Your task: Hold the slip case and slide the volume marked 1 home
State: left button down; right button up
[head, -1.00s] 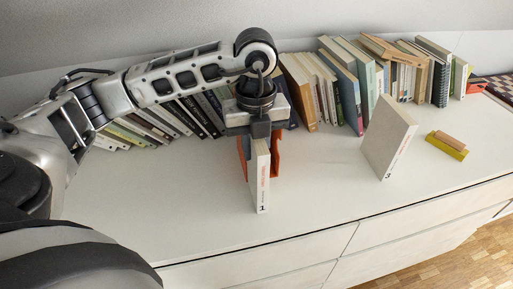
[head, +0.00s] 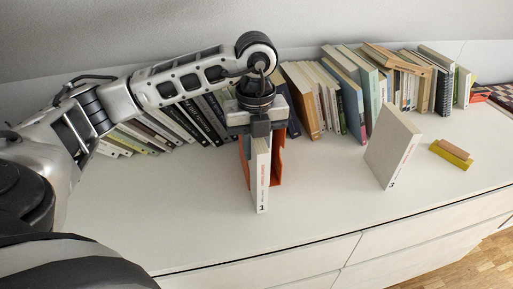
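The white volume (head: 262,185) with red lettering and a small mark like a 1 at the foot of its spine stands upright, spine toward me, in the head view. An orange slip case (head: 277,165) shows on both sides of it, with the volume partly inside and its spine end sticking out toward me. My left gripper (head: 261,130) is over the top of the volume and looks closed on it; its fingertips are partly hidden. My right gripper is not in view. A second white volume (head: 392,148) stands alone to the right, its spine mark too small to read surely.
Leaning books (head: 185,124) and upright books (head: 350,95) line the back of the white cabinet top (head: 200,220). A yellow and brown block (head: 452,153) lies at the right. The top's front is clear up to its edge.

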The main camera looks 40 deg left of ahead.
pick_arm(q)
jog(key=shift+w+a, duration=0.6)
jog(key=shift+a, duration=0.1)
jog(key=c, duration=1.2)
grip_release()
jog(key=shift+o, duration=0.2)
notch_tip(320, 180, up, 8)
jog(key=p, duration=0.6)
jog(key=shift+r, duration=0.15)
